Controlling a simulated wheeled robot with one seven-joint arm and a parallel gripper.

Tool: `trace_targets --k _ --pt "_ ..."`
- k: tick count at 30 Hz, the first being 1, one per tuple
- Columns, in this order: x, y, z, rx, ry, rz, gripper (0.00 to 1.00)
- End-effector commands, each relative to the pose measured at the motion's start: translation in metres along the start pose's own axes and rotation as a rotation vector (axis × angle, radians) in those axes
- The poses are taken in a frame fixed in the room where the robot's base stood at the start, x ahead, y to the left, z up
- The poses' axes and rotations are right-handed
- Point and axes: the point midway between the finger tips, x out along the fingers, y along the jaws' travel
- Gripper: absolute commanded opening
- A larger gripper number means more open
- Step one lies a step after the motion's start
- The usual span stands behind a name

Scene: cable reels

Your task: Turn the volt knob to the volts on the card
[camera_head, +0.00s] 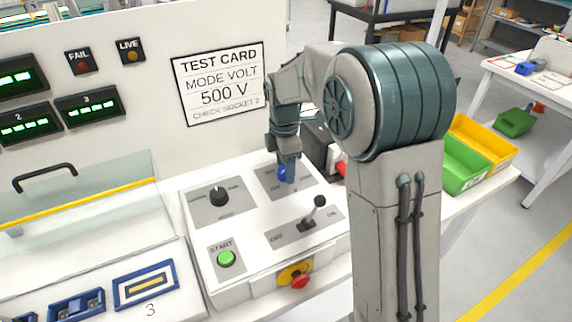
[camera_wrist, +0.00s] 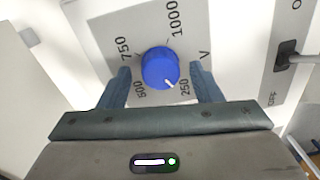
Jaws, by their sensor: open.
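The test card (camera_head: 219,83) on the upright panel reads MODE VOLT, 500 V. The volt knob (camera_wrist: 160,67) is round and blue, on a grey plate (camera_wrist: 106,22) marked 250, 500, 750, 1000 and V. Its white pointer mark points down and right in the wrist view, toward the 250 label. My gripper (camera_wrist: 160,82) is open, with one finger on each side of the knob; I cannot tell whether either finger touches it. In the head view my gripper (camera_head: 286,175) is over the volt plate, and knob and fingers are hard to tell apart.
Beside the volt plate are a black mode knob (camera_head: 218,196), a lever switch (camera_head: 312,212), a green START button (camera_head: 226,258) and a red stop button (camera_head: 299,281). A glass cover (camera_head: 75,205) stands left. Green and yellow bins (camera_head: 462,165) are at right.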

Motion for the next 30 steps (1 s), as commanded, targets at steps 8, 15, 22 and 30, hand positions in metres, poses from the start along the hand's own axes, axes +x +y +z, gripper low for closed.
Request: trace_targets --k 8,15,22,30 --pt "0.0029 0.0001 0.0000 0.000 0.000 0.001 0.58" --pt "0.0026 0.0002 0.0000 0.000 0.000 0.001 0.14" --pt "0.0023 0.0002 0.0012 0.014 0.000 0.001 0.14" --pt "0.0020 0.0007 0.0015 0.128 0.004 0.002 0.14"
